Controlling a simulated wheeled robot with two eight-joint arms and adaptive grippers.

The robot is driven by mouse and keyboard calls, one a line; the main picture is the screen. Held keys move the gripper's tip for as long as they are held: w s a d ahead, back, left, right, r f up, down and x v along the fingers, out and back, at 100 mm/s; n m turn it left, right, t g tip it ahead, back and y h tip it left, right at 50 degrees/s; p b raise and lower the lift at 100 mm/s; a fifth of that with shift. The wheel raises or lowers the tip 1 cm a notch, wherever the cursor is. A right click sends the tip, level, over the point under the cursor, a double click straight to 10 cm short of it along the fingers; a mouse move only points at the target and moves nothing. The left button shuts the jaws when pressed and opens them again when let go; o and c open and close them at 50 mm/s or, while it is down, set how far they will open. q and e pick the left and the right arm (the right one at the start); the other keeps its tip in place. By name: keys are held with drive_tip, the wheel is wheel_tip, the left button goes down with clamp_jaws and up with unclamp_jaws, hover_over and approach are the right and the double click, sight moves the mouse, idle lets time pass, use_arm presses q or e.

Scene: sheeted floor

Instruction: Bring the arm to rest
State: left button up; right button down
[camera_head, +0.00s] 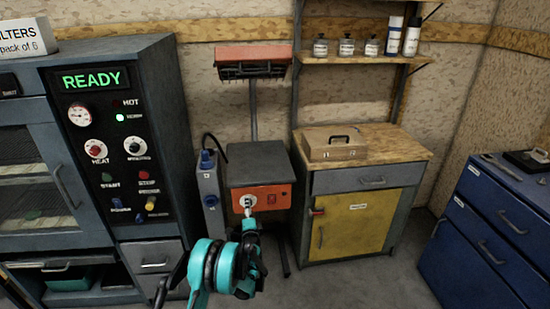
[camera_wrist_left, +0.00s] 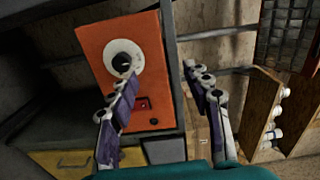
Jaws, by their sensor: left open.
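My left arm, teal and black, reaches up from the bottom middle of the head view. Its gripper (camera_head: 248,212) is in front of the orange panel (camera_head: 270,194) of a grey unit, partly covering its dial. In the left wrist view the gripper (camera_wrist_left: 160,76) is open, with two purple-padded fingers apart and nothing between them. The orange panel (camera_wrist_left: 105,48) shows behind the left finger, with a white dial with a black knob (camera_wrist_left: 124,64) and a red switch (camera_wrist_left: 143,103). I cannot tell whether a finger touches the panel. My right gripper is not in view.
A dark cabinet (camera_head: 152,75) with a lit READY sign stands left. A blue drawer unit (camera_head: 480,238) is far right. Floor (camera_head: 370,285) shows between them.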

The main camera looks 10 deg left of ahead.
use_arm(q)
drive_tip(key=s+a+r+n+g, duration=0.25)
drive_tip(key=s+r+n, duration=0.25)
drive_tip(key=s+r, duration=0.45)
drive_tip(key=s+a+r+n+g, duration=0.1)
drive_tip(key=s+r+n+g, duration=0.25)
drive_tip(key=s+r, duration=0.55)
drive_tip(key=s+d+f+n+g+h, duration=0.1)
drive_tip(key=s+d+n, duration=0.1)
drive_tip(key=s, duration=0.8)
drive_tip(key=s+d+f+n+g+h, duration=0.1)
drive_tip(key=s+d, duration=0.3)
drive_tip(key=s, duration=0.6)
drive_tip(key=s+d+f+n+g+h, duration=0.2)
drive_tip(key=s+d+h, duration=0.1)
drive_tip(key=s, duration=0.7)
drive_tip(key=shift+d+f+n, duration=0.15)
drive_tip(key=shift+f+n, duration=0.1)
drive_tip(key=shift+n, duration=0.1)
